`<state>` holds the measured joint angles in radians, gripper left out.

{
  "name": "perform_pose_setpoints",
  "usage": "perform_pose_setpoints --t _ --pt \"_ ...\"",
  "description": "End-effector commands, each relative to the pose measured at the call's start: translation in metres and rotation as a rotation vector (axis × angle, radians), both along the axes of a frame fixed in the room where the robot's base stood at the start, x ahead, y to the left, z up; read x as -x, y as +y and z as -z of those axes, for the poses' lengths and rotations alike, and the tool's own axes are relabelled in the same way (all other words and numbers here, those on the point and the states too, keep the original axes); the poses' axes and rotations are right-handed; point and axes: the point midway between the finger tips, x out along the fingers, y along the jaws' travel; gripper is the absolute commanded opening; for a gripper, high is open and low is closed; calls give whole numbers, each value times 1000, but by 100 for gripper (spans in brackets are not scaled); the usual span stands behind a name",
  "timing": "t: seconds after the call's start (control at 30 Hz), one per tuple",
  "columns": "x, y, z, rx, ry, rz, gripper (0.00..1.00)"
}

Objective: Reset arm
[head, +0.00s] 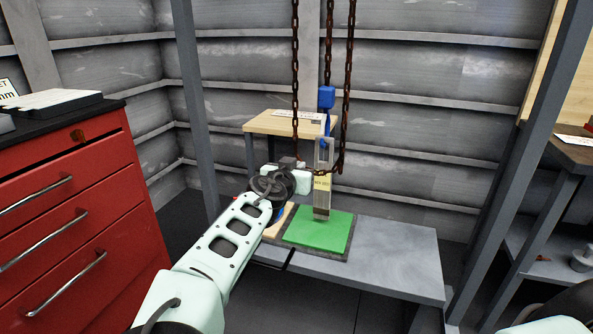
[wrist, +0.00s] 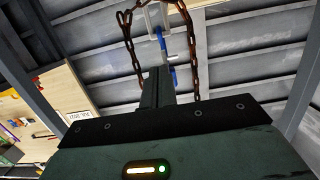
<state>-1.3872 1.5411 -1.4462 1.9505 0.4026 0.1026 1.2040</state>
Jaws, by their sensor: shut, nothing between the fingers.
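My arm reaches forward over a low grey bench (head: 395,255) in the head view. My gripper (wrist: 158,86) shows in the wrist view with its dark fingers together and nothing between them. In the head view its fingertips are hard to make out near the hanging chain. A metal upright with a yellow label (head: 322,190) stands on a green pad (head: 333,232), close to the right of my wrist. A blue block (head: 326,97) hangs on the chains above it, and blue parts also show in the wrist view (wrist: 160,42).
Rusty chains (head: 295,65) hang close to my gripper. A small wooden-topped stand (head: 262,122) is behind it. A red drawer cabinet (head: 70,200) stands at left, and a grey post (head: 190,100) is beside the bench. The bench's right part is clear.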

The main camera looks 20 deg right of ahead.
Motion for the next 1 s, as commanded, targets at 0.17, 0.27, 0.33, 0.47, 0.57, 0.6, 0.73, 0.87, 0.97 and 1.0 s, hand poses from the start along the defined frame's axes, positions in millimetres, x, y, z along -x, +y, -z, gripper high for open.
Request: perform_pose_setpoints --t 0.17,0.27,0.33,0.47,0.57,0.6,0.73,0.87,0.97,1.0 --pt "0 0 0 0 0 0 0" --pt "0 0 0 0 0 0 0" --pt "0 0 0 0 0 0 0" --pt "2 -5 4 -7 16 12 0" --pt "11 -27 24 -38 93 65 0" --pt "18 -40 38 -57 148 97 0" --pt "61 -73 98 -157 405 198 0" --pt "116 -73 145 -270 684 222 0" --pt "156 -54 165 -355 881 180 0" --pt "171 -43 168 -387 954 150 0"
